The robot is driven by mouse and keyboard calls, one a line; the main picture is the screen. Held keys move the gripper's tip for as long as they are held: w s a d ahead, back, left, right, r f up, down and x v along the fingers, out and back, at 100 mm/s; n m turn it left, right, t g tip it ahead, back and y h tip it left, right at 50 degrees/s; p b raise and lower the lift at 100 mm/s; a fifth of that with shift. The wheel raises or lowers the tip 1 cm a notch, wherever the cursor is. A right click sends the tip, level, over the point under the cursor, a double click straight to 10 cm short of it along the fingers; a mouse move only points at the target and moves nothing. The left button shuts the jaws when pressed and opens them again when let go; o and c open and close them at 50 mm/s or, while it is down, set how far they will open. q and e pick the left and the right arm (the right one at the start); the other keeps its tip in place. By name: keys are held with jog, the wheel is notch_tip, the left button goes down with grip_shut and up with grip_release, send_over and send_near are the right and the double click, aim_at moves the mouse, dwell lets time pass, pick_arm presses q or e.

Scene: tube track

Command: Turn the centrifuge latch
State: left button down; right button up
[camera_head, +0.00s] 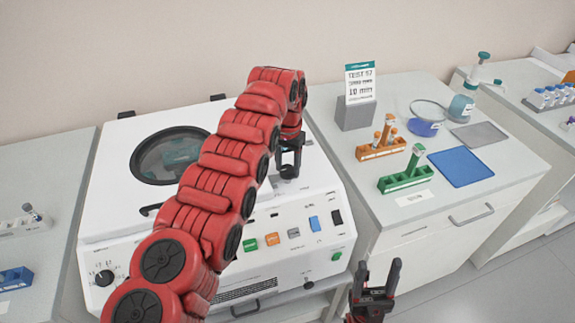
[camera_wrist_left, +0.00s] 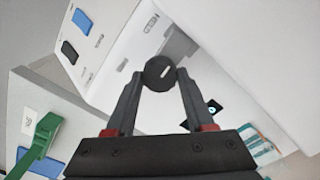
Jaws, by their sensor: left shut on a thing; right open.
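The white centrifuge (camera_head: 107,208) stands on the bench with its lid down. The lid has a round dark window (camera_head: 165,157). The latch is a dark round knob (camera_wrist_left: 159,73) with a light mark on it, seen in the left wrist view between the two fingertips. My left gripper (camera_head: 289,168) is over the right side of the centrifuge top, shut on this knob; it also shows in the left wrist view (camera_wrist_left: 160,84). My left arm hides part of the lid and front panel. My right gripper (camera_head: 377,275) is open and empty in front of the bench at lower right.
On the right bench are an orange rack (camera_head: 381,152), a green rack (camera_head: 404,182), a grey block with a sign (camera_head: 356,112), a blue mat (camera_head: 461,167), a grey mat (camera_head: 479,134) and bottles. A blue rack (camera_head: 15,279) lies on the left bench.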

aim_at(287, 168)
pick_arm(q)
jog(key=shift+m, duration=0.6)
jog(key=shift+c, duration=1.3)
grip_release()
jog(key=shift+r, duration=0.65)
notch_tip(287, 168, up, 4)
jog(key=shift+f+p, duration=0.1)
jog(key=shift+p, duration=1.15)
notch_tip(287, 168, up, 12)
jog(key=p, duration=1.2)
jog(key=shift+r+p, duration=0.2)
jog(key=shift+p, duration=0.1)
